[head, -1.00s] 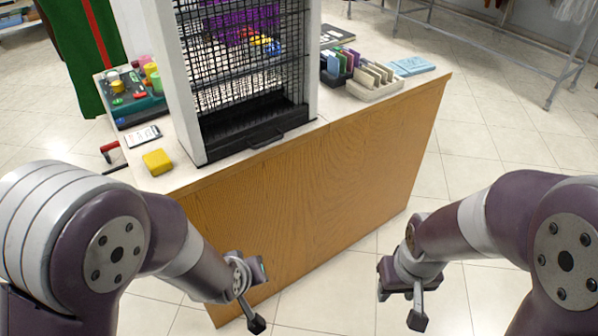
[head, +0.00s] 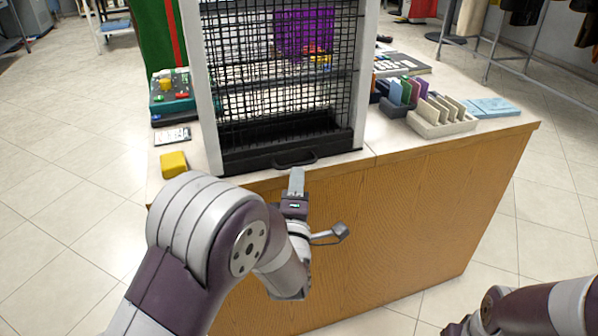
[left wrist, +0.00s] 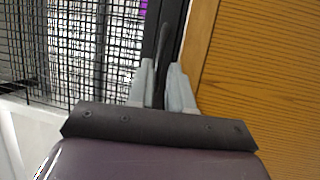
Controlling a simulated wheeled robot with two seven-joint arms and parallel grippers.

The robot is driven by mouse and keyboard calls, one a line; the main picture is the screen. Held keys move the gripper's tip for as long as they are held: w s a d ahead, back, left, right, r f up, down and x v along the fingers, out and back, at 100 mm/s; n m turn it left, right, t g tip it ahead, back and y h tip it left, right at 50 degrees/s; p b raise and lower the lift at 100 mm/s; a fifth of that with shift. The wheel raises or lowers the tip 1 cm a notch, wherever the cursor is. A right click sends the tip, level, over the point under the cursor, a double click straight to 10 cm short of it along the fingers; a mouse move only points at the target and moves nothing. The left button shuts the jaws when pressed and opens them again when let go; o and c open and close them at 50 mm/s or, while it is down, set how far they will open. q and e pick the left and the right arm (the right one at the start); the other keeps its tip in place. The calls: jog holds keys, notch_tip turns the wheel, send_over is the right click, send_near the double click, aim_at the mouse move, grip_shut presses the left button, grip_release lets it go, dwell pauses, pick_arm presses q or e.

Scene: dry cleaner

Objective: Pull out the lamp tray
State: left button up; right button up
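The lamp tray (head: 235,161) is a black tray at the foot of a white-framed mesh cabinet on the counter. It is pushed in, with its black handle (head: 296,159) on the front. My left gripper (head: 297,177) is just in front of the handle. In the left wrist view, the gripper's two grey fingers (left wrist: 161,76) are apart, one on each side of the dark handle (left wrist: 162,48). A gap shows between them, and I see no clear contact. My right arm is at the bottom right corner of the head view; its gripper is out of the picture.
The wooden counter (head: 430,220) has a yellow block (head: 173,164), a card (head: 172,136) and a green control box (head: 170,98) left of the cabinet (head: 201,95). A cream card holder (head: 442,122) and blue pads (head: 491,107) stand on the right.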

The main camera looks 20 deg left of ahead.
pick_arm(q)
jog(key=x, duration=0.4)
grip_shut()
dwell(1.4)
